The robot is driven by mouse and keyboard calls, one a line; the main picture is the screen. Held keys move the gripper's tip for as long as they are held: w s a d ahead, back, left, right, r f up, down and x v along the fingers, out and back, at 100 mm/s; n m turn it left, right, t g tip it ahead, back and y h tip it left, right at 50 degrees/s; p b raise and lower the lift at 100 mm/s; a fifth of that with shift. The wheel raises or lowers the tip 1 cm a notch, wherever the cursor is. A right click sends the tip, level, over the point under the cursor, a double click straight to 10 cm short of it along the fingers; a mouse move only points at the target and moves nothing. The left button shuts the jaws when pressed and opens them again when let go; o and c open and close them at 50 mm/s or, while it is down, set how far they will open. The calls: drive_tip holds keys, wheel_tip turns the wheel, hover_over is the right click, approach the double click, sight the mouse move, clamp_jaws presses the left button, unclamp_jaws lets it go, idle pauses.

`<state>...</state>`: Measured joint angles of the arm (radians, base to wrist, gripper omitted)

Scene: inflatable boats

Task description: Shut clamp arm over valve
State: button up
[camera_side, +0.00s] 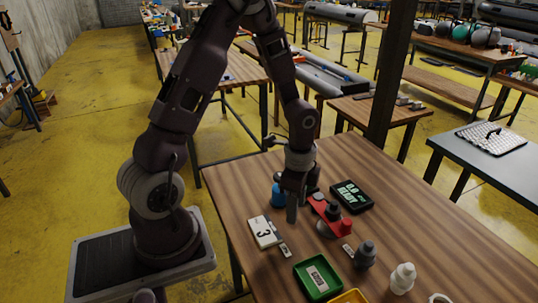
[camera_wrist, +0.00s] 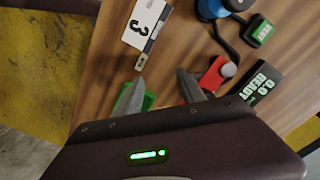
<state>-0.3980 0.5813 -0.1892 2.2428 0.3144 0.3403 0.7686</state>
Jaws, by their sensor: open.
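A red clamp (camera_side: 318,206) stands on the wooden table, with a dark grey valve-like piece (camera_side: 333,212) at its middle and a pale base below. I cannot tell the clamp arm's exact angle. In the wrist view the red part (camera_wrist: 212,78) shows with a grey round knob (camera_wrist: 228,70), partly hidden by my right finger. My gripper (camera_side: 292,212) points down just left of the clamp. In the wrist view my gripper (camera_wrist: 164,86) is open, its two fingers apart with bare wood between them.
A black display (camera_side: 351,195) sits behind the clamp, and a blue object (camera_side: 278,196) behind my gripper. A white card marked 3 (camera_side: 264,231) lies left.

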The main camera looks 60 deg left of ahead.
drive_tip(key=s+d+r+n+t, duration=0.2)
drive_tip(key=s+r, duration=0.3)
drive_tip(key=r, duration=0.5)
drive_tip(key=s+d+r+n+t+y, duration=0.1)
drive_tip(key=s+r+n, duration=0.4)
drive_tip(key=r, duration=0.5)
drive_tip(key=d+t, duration=0.1)
drive_tip(key=d, duration=0.1)
drive_tip(key=shift+d+r, duration=0.35)
drive_tip(key=shift+r, duration=0.05)
